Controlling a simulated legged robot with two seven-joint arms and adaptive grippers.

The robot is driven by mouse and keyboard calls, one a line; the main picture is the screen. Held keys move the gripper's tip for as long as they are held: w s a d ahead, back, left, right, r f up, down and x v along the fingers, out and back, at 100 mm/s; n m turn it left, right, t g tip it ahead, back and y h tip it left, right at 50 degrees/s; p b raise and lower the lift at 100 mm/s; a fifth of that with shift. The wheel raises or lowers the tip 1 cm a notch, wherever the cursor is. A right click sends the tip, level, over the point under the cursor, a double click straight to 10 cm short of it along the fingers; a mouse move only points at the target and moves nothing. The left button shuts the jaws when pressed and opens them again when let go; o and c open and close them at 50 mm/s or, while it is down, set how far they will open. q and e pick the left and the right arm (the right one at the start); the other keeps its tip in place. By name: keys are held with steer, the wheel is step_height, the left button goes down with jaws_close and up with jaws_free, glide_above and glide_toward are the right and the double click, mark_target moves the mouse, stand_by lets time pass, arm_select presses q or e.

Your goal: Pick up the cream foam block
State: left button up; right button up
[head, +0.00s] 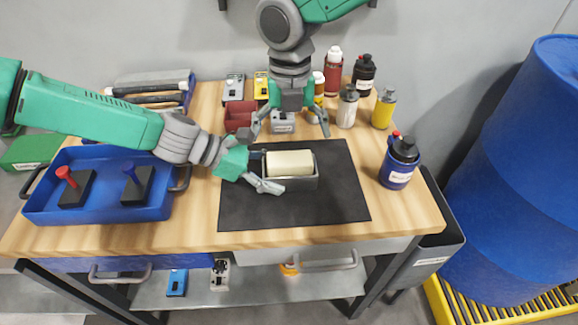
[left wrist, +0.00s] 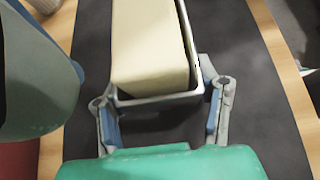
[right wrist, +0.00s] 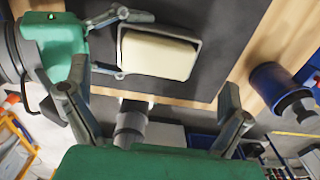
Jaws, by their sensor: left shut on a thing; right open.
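The cream foam block (head: 289,163) lies in a small grey open-topped tin (head: 292,184) on the black mat (head: 340,195). The block also shows inside the tin in the left wrist view (left wrist: 150,50) and the right wrist view (right wrist: 158,55). My left gripper (head: 265,173) has its fingers on either side of the tin's left end. In the left wrist view the left gripper (left wrist: 158,95) is shut on the tin, with the block clear of its fingers. My right gripper (head: 290,130) points down, open and empty, behind the tin.
A blue tray (head: 105,212) with two joystick-like parts stands at the left. A blue bottle (head: 399,163) stands right of the mat, and several bottles stand at the back right. A red bin (head: 239,116) is behind. The mat's front and right are clear.

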mark_target(290, 154)
step_height(290, 154, down, 5)
steer(key=shift+f, duration=0.1)
steer(key=c, duration=1)
step_height(290, 154, up, 10)
steer(key=shift+r, duration=0.1)
arm_select(q)
steer(key=o, duration=1.4)
steer(key=shift+d, duration=0.1)
